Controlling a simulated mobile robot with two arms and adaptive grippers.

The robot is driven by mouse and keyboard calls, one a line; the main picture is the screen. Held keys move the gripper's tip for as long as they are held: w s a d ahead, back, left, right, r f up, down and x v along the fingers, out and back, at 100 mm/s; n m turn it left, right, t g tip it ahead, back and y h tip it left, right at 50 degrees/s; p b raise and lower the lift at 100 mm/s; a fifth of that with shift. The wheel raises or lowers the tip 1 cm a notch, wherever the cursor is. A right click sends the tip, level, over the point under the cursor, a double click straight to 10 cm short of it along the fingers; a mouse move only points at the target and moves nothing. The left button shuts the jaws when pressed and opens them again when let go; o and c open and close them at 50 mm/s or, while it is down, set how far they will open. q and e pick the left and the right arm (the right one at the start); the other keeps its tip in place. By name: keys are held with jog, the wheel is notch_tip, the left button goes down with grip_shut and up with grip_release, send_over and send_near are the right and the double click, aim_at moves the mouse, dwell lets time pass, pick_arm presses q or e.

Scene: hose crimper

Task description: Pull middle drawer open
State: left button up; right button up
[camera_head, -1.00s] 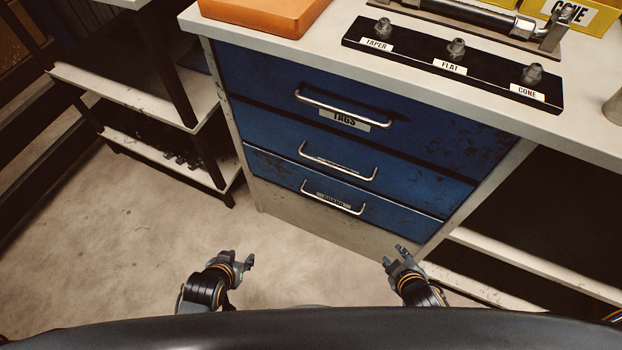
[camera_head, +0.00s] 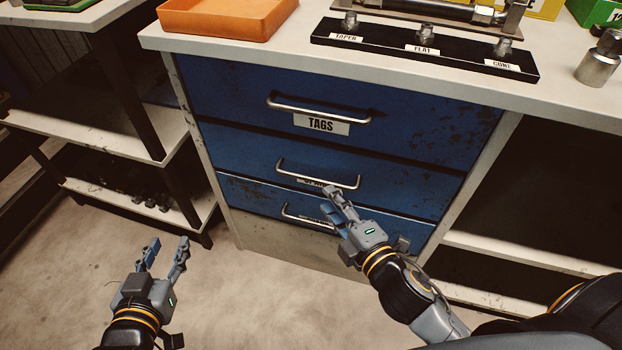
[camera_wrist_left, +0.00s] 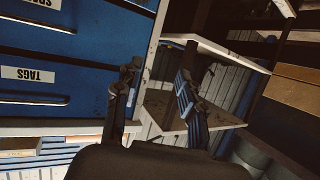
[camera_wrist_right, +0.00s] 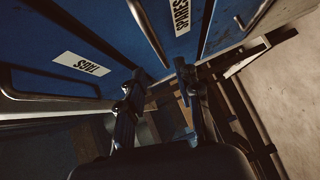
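The blue middle drawer (camera_head: 240,152) is shut in the cabinet. My right gripper (camera_head: 335,200) is open and empty, just below the right part of this handle. In the right wrist view the handle (camera_wrist_right: 148,32) ends near the gap between my fingertips; whether they touch it I cannot tell. My left gripper (camera_head: 167,248) is open and empty over the floor, left of the cabinet.
The top drawer, labelled TAGS (camera_head: 321,124), and the bottom drawer (camera_head: 245,196) are shut. An orange tray (camera_head: 225,30) and a black fitting rack (camera_head: 420,62) lie on the worktop. A shelf unit (camera_head: 100,135) stands left; open shelving (camera_head: 520,250) is right.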

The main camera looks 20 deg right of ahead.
aim_at(312, 179)
jog(key=b+x, duration=0.1)
jog(key=x, duration=0.7)
pick_arm(q)
jog(key=shift+w+d+r+t+h, duration=0.25)
jog(key=shift+r+t, duration=0.35)
jog(key=shift+r, duration=0.3)
jog(key=shift+w+d+r+t+h, duration=0.25)
jog(key=shift+r+t, duration=0.35)
jog(key=shift+r, duration=0.3)
jog(key=shift+w+d+r+t+h, duration=0.15)
jog(key=shift+w+r+t, duration=0.2)
jog(key=shift+r+t, duration=0.4)
pick_arm(e)
jog(key=shift+w+a+f, duration=0.1)
jog(key=shift+w, duration=0.35)
pick_arm(q)
jog(key=shift+r, duration=0.15)
pick_arm(e)
grip_shut()
